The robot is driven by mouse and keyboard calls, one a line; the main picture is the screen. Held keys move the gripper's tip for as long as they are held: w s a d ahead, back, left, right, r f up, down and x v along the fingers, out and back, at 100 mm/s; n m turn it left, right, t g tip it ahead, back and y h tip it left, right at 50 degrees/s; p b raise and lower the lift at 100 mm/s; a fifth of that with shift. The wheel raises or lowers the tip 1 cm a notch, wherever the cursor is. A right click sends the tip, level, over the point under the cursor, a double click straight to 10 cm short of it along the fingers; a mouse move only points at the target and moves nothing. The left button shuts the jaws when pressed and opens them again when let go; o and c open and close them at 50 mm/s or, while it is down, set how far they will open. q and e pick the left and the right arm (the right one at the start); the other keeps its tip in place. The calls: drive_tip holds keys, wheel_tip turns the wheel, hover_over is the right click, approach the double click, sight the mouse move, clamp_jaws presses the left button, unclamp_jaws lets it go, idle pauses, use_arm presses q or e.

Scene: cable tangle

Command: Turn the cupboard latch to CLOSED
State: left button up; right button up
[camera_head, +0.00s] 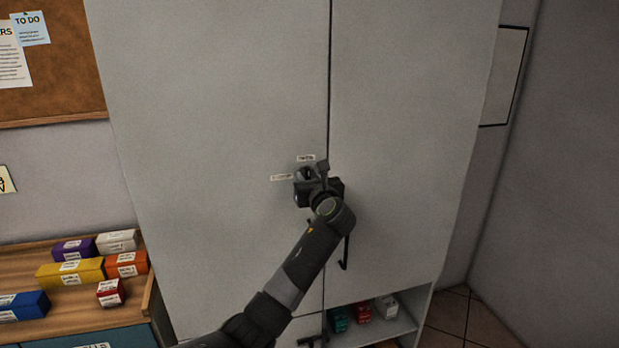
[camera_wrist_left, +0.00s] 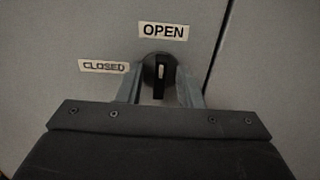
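The cupboard latch (camera_wrist_left: 160,75) is a round black knob with a raised grip bar and a white mark. The bar stands upright, its mark toward the OPEN label (camera_wrist_left: 164,31) above. The CLOSED label (camera_wrist_left: 103,66) is to the knob's left. My left gripper (camera_wrist_left: 160,88) is at the latch, one finger on each side of the knob, with gaps beside the grip bar. The fingers look open; whether they touch the knob's rim I cannot tell. In the head view my left gripper (camera_head: 312,174) covers most of the latch. My right gripper is in neither view.
The tall grey cupboard (camera_head: 220,110) has its upper doors shut, with a dark handle (camera_head: 345,255) below my gripper. An open shelf (camera_head: 385,328) holds small boxes. A wooden surface (camera_head: 85,315) at left carries several coloured boxes. Free space lies before the doors.

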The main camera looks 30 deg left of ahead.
use_arm(q)
clamp_jaws()
idle(0.3)
drive_tip(key=n, duration=0.3)
drive_tip(key=shift+s+n, duration=0.1)
drive_tip(key=shift+n, duration=0.3)
drive_tip(key=n+b, duration=0.1)
drive_tip(key=n, duration=0.2)
drive_tip(key=shift+a+f+n, duration=0.1)
drive_tip(key=shift+n, duration=0.2)
drive_tip(key=n+b, duration=0.2)
drive_tip(key=n, duration=0.3)
drive_tip(key=n+b, duration=0.3)
drive_tip(key=n, duration=0.2)
drive_tip(key=shift+s+f, duration=0.1)
drive_tip(key=shift+f, duration=0.1)
drive_tip(key=shift+n, duration=0.4)
